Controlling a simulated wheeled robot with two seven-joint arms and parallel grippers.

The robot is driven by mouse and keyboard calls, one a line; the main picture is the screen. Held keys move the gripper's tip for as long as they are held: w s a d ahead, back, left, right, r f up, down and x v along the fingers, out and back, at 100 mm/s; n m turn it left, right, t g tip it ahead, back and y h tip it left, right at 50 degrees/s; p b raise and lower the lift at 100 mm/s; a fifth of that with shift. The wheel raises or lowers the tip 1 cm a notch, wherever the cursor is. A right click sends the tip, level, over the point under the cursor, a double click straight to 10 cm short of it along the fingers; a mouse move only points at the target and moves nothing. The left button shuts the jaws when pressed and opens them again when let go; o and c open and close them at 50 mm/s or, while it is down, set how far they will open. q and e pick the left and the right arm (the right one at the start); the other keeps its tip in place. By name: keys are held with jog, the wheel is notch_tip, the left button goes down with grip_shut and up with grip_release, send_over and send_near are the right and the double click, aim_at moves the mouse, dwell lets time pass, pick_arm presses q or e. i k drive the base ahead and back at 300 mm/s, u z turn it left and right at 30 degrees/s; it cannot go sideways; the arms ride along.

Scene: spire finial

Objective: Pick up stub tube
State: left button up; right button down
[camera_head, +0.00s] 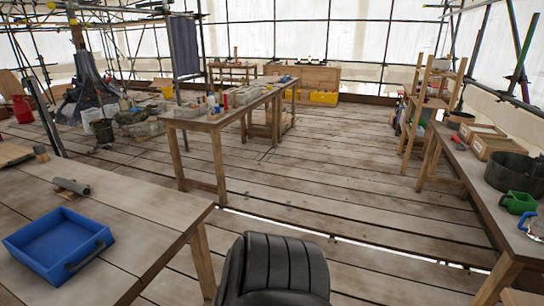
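A short dark grey tube, likely the stub tube (72,186), lies on its side on the wooden table (150,215) at the left. A small flat brown piece lies at or under it; I cannot tell which. Neither of my grippers shows in the head view.
A blue tray (58,243) with a handle sits on the same table, in front of the tube. A long workbench (205,122) with several small items stands mid-room. A bench at the right holds a dark round tub (514,174) and a green item (518,203). Plank floor (300,190) between them is clear.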

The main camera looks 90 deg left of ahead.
aim_at(78, 188)
jog(key=u, duration=2.1)
jog(key=i, duration=3.35)
jog(key=u, duration=3)
